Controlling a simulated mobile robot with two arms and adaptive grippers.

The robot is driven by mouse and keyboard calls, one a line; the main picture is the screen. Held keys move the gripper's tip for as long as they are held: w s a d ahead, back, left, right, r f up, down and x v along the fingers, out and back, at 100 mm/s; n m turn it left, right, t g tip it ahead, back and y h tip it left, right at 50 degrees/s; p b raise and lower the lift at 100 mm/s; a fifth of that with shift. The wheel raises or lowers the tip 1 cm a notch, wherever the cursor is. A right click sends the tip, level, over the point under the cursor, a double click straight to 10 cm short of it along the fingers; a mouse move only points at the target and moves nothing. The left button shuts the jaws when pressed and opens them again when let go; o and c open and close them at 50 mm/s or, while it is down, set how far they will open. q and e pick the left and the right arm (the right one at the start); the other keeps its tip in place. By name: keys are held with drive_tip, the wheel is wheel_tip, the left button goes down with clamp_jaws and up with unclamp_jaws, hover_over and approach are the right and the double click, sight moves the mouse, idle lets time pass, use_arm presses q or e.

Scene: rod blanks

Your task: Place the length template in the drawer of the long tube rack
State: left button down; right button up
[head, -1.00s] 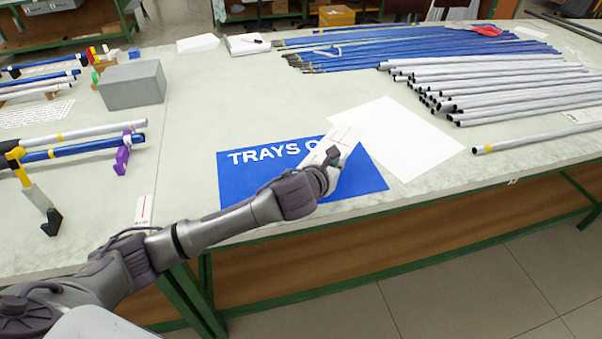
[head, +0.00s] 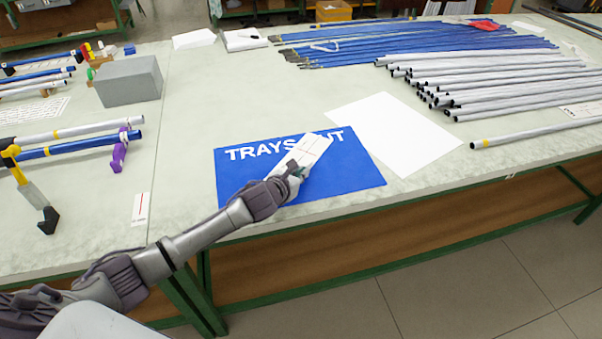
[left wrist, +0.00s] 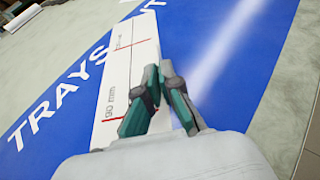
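The length template (head: 308,150) is a flat white strip with red cross lines. In the left wrist view the template (left wrist: 130,55) shows a "90 mm" marking. My left gripper (head: 298,170) is over the blue "TRAYS OUT" mat (head: 345,185), with its fingers closed at the template's right edge, as the left wrist view shows (left wrist: 160,75). The template covers part of the mat's lettering; its height above the mat is hard to tell. My right gripper is not in view. I cannot make out the long tube rack's drawer.
A white sheet (head: 395,135) lies right of the mat. Grey tubes (head: 490,85) and blue tubes (head: 400,45) lie behind it. A grey box (head: 130,82), tubes on supports (head: 70,140) and a red-lined card (head: 141,208) are at left. The table middle (head: 220,105) is clear.

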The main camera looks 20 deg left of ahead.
use_arm(q)
drive_tip(key=c, duration=1.3)
unclamp_jaws()
drive_tip(key=shift+r, duration=0.1)
